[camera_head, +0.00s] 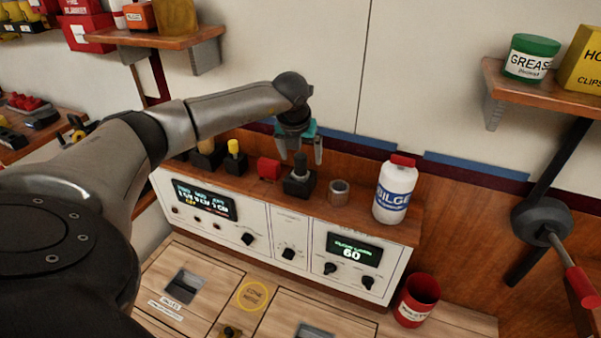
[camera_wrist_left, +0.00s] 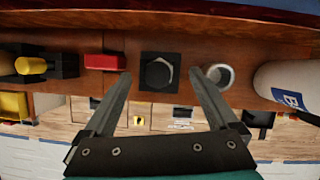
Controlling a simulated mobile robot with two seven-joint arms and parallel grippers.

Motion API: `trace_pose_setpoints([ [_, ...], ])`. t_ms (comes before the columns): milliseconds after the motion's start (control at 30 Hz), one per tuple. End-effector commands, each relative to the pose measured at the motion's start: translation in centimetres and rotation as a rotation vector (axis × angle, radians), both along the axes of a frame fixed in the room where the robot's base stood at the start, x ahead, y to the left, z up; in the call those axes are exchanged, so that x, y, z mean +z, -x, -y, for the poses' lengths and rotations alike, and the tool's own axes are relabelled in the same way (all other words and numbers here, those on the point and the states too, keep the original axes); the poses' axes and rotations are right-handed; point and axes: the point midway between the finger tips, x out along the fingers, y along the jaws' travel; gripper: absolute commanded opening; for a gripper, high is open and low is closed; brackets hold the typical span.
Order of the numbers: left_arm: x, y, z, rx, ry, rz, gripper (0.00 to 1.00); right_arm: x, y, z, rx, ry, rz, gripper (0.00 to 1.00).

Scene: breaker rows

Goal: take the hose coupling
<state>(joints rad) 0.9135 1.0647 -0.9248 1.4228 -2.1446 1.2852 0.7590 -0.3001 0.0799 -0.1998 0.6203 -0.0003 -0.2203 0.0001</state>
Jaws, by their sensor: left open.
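A short grey hollow cylinder, which looks like the hose coupling (camera_head: 339,193), stands upright on the wooden shelf on top of the control panel. In the left wrist view the coupling (camera_wrist_left: 218,75) shows its open round top, close to the right finger's tip. My left gripper (camera_head: 300,155) is open and empty, pointing down. It is above a black block with an upright knob (camera_head: 299,182), just left of the coupling. In the left wrist view this block (camera_wrist_left: 159,72) lies between the two fingers (camera_wrist_left: 158,85). My right gripper is not in view.
A white bilge bottle (camera_head: 395,190) with a red cap stands right of the coupling. A red block (camera_head: 268,168) and a yellow-topped black item (camera_head: 235,158) stand to the left. The wall is close behind. A red can (camera_head: 416,300) stands below, right of the panel (camera_head: 270,235).

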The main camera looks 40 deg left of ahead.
Motion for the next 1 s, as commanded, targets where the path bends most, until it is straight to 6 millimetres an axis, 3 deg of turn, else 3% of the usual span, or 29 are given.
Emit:
trace_pose_setpoints([
  [100, -2.3, -0.1, -0.4, 0.000, 0.000, -0.005, 0.93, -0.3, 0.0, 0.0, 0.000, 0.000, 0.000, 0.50],
  [233, -3.6, -0.6, -0.6, 0.001, 0.001, -0.003, 0.93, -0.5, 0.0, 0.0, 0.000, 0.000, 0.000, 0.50],
  [600, -4.1, -0.9, -0.8, -0.001, -0.001, -0.001, 0.92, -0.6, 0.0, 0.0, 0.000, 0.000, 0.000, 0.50],
  [1000, -4.1, -0.9, -0.8, -0.001, 0.000, -0.001, 0.47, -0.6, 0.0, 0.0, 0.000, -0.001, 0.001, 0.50],
])
